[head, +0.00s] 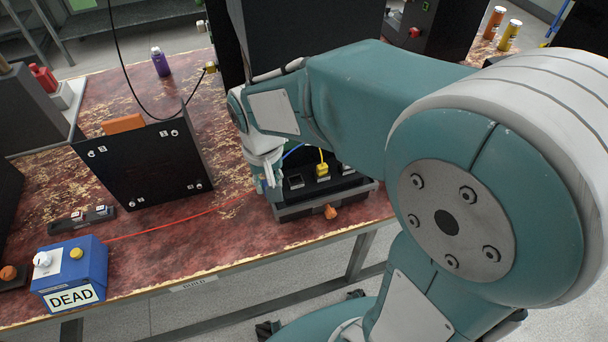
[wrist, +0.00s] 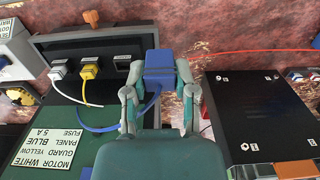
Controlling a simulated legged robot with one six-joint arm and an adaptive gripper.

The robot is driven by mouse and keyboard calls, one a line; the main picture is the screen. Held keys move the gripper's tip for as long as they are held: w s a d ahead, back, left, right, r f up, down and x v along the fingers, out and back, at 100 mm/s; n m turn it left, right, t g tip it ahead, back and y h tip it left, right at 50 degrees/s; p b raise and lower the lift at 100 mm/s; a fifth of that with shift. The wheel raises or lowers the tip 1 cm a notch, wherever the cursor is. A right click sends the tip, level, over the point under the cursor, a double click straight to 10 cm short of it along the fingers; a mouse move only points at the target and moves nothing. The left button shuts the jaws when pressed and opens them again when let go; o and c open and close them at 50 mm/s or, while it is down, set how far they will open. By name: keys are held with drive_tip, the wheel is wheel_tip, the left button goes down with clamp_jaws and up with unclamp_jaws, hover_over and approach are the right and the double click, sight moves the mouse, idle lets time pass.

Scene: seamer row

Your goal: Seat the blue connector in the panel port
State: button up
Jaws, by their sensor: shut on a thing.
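My gripper (wrist: 158,85) is shut on the blue connector (wrist: 158,62), with one finger on each side. A blue cable (wrist: 105,129) runs from it to the left. In the wrist view the connector is just right of the port panel (wrist: 80,45), apart from the empty port (wrist: 122,62). A yellow connector (wrist: 90,71) and a white connector (wrist: 58,70) sit in the other ports. In the head view my gripper (head: 267,177) is left of the panel, and the blue connector is mostly hidden. The yellow connector (head: 322,169) and empty port (head: 295,181) show there too.
A label (wrist: 48,145) reads motor white, panel blue, guard yellow, fuse 5 A. An upright black plate (head: 150,165) stands left of my gripper. A blue box (head: 70,270) marked DEAD has a red cable (head: 180,225) crossing the worn red bench. An orange knob (head: 330,211) fronts the panel.

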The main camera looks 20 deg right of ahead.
drive_tip(key=w+d+f, duration=0.4)
drive_tip(key=w+d, duration=0.1)
drive_tip(key=w, duration=0.1)
hover_over(295, 183)
drive_tip(key=f, duration=0.4)
drive_tip(key=shift+s+d+f, duration=0.1)
drive_tip(key=shift+s+f, duration=0.05)
drive_tip(key=shift+s, duration=0.15)
drive_tip(key=shift+w+a+f, duration=0.2)
drive_tip(key=shift+w+f, duration=0.1)
drive_tip(key=shift+f, duration=0.2)
wheel_tip(295, 183, down, 3)
drive_tip(key=shift+r, duration=0.2)
clamp_jaws()
drive_tip(key=shift+d+f, duration=0.1)
drive_tip(key=shift+f, duration=0.15)
drive_tip(key=shift+d, duration=0.15)
drive_tip(key=o, duration=0.9)
unclamp_jaws()
drive_tip(key=shift+o, duration=0.2)
